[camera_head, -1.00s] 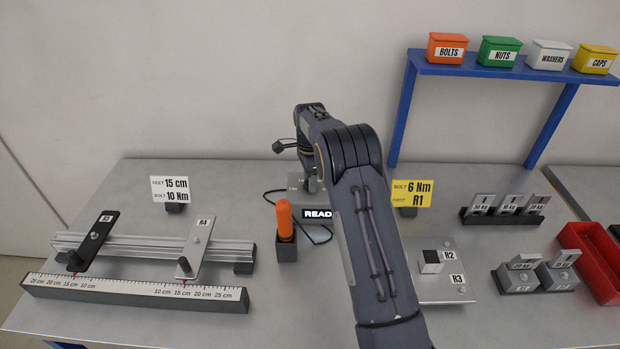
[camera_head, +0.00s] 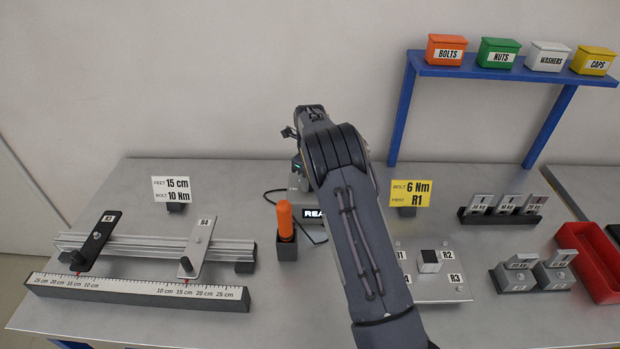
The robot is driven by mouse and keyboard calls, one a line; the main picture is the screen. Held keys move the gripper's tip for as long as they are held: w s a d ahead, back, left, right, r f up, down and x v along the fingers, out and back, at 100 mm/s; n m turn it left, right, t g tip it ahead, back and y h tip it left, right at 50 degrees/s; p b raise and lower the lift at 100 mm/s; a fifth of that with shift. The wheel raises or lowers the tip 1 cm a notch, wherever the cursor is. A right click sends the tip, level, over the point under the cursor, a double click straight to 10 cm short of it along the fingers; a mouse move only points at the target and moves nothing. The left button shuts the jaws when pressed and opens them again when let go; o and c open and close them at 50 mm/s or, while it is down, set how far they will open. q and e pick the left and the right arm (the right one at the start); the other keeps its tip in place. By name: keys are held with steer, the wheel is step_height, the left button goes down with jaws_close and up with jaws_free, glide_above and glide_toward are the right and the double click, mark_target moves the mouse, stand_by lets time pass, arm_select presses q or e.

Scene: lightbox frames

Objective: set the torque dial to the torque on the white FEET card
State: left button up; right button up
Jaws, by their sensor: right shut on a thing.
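The white FEET card (camera_head: 171,190) stands at the back left and reads FEET 15 cm, BOLT 10 Nm. A grey box with a black READ display (camera_head: 314,213) stands at the table's middle, partly covered by my right arm. My right gripper (camera_head: 300,172) is at the top of this box, shut on what appears to be its torque dial. The dial and the fingertips are mostly hidden by the arm, so I cannot read the dial's setting. My left gripper is not in view.
An orange-handled tool (camera_head: 285,220) stands in a dark holder left of the arm. A yellow card (camera_head: 410,193) reads BOLT 6 Nm, FIRST R1. A rail with a ruler (camera_head: 140,291) lies at left. A plate (camera_head: 440,290), weights and a red tray (camera_head: 590,262) are at right.

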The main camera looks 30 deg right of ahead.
steer(key=shift+m, duration=1)
steer(key=o, duration=1)
step_height(320, 180, up, 8)
steer(key=shift+f+b, duration=0.1)
steer(key=shift+b, duration=0.5)
